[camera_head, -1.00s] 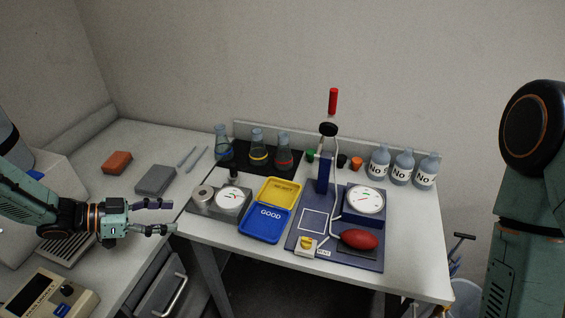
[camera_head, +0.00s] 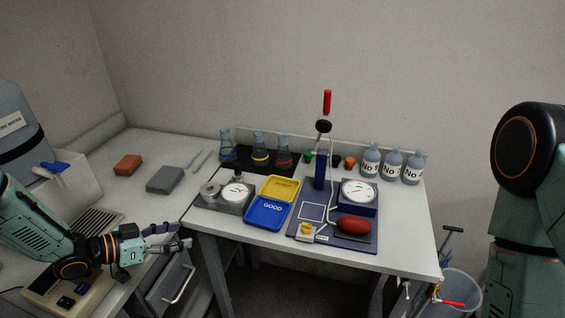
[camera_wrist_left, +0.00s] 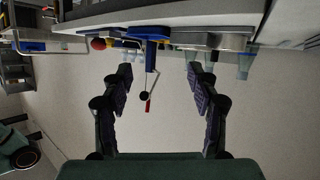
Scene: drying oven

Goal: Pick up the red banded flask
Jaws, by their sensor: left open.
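The red banded flask (camera_head: 283,155) stands upright on a black mat (camera_head: 240,168) at the back of the table in the head view. It is the rightmost of three flasks, beside the yellow banded flask (camera_head: 260,152) and the blue banded flask (camera_head: 228,150). My left gripper (camera_head: 185,238) is open and empty at the lower left, in front of the table's left edge and well apart from the flasks. The left wrist view is upside down and shows the open fingers (camera_wrist_left: 160,92) with nothing between them. My right gripper is out of view.
Several white-labelled bottles (camera_head: 391,164) stand at the back right.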

